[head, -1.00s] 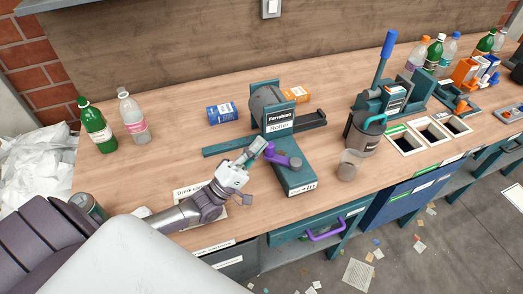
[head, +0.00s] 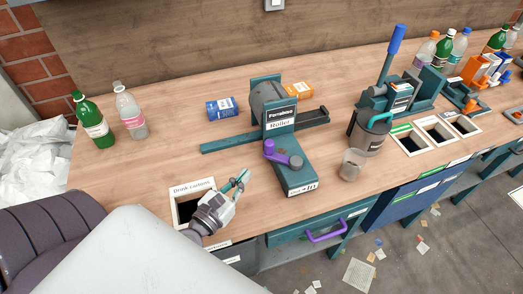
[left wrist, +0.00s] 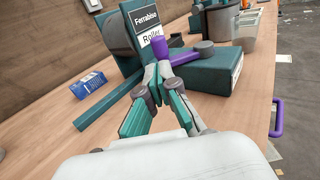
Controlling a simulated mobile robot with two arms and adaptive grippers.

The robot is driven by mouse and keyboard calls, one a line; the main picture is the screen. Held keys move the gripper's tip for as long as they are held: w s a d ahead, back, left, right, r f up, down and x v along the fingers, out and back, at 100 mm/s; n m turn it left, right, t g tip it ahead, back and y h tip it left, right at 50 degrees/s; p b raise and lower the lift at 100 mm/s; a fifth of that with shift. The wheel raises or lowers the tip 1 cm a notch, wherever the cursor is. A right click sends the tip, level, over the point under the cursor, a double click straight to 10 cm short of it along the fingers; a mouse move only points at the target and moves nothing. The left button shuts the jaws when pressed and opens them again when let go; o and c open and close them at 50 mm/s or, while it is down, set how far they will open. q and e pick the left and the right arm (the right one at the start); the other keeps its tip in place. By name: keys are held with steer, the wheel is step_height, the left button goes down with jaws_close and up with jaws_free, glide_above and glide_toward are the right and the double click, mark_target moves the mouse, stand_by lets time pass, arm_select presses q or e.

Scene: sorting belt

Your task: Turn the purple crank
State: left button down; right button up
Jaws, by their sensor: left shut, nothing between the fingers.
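The purple crank (head: 276,155) sits on the teal roller machine (head: 297,181), its upright purple knob at the left end of the arm and its dark grey hub at the right. My left gripper (head: 242,176) is shut and empty, in front and to the left of the crank, apart from it. In the left wrist view the crank (left wrist: 184,56) lies just beyond my fingertips (left wrist: 161,74), which overlap the foot of its knob in the picture. My right gripper is not in view.
A drink-carton slot (head: 180,206) lies under my left wrist. A blue carton (head: 221,109) and an orange one (head: 298,90) lie behind. A clear cup (head: 351,165) and a grey jug (head: 370,133) stand to the right. Bottles (head: 94,122) stand at the left.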

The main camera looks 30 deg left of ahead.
mark_target(267, 150)
arm_select(q)
steer(key=w+p, duration=0.2)
steer(key=w, duration=0.6)
steer(key=shift+w+d+p, duration=0.15)
steer(key=shift+w+p, duration=0.15)
steer(key=shift+p, duration=0.05)
steer(key=shift+f, duration=0.1)
steer(key=shift+w+a+b, duration=0.2)
steer(key=shift+w+a, duration=0.1)
steer(key=shift+w, duration=0.3)
steer(key=shift+w+a+b, duration=0.15)
steer(key=shift+w+a, duration=0.1)
steer(key=shift+w, duration=0.35)
steer(key=shift+s, duration=0.1)
